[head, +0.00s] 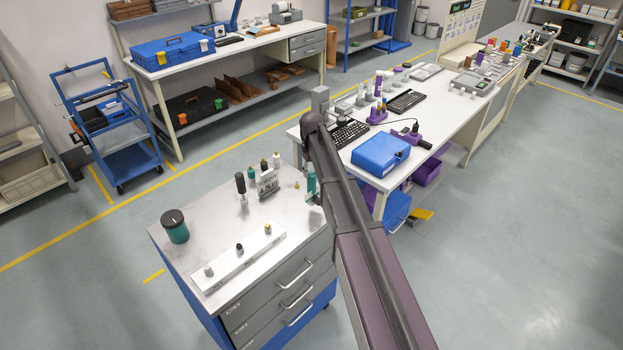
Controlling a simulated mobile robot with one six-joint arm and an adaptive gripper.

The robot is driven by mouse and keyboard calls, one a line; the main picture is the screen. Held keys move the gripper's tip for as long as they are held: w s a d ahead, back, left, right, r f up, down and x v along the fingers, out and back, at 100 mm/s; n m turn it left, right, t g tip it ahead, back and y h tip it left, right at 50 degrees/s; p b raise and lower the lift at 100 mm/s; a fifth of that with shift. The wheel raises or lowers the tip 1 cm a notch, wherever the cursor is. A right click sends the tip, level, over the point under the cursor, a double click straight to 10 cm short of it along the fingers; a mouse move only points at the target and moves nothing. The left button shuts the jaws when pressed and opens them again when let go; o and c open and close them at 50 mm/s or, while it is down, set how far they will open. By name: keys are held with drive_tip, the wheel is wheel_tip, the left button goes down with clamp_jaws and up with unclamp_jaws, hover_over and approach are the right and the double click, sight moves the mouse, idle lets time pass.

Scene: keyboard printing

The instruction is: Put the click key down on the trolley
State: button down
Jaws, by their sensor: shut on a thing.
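The trolley (208,232) is a grey drawer cabinet with blue sides and a pale marbled top, at the lower left of the head view. My arm reaches up across the middle, and its end is beside the trolley's right back corner. My gripper (311,183) is mostly hidden by my arm there. A small teal and grey part shows at this spot, and its exact shape cannot be made out. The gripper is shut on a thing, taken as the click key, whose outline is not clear.
On the trolley stand a teal jar (175,226) with a dark lid, a white strip (238,257) with three small knobs, a small sign (267,184), a dark-handled tool (241,187) and small bottles. The trolley's front right top is bare. A white workbench (355,165) stands behind to the right.

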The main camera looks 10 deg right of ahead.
drive_tip(key=shift+w+f+b, duration=0.2)
drive_tip(key=shift+f+b, duration=1.55)
drive_tip(key=shift+f, duration=0.1)
drive_tip(key=shift+f, duration=0.1)
drive_tip(key=shift+c, duration=1.3)
unclamp_jaws()
drive_tip(key=shift+r, duration=0.25)
wheel_tip(320, 180, up, 12)
drive_tip(key=p, duration=1.2)
drive_tip(key=shift+d, duration=0.1)
drive_tip(key=shift+f, duration=0.1)
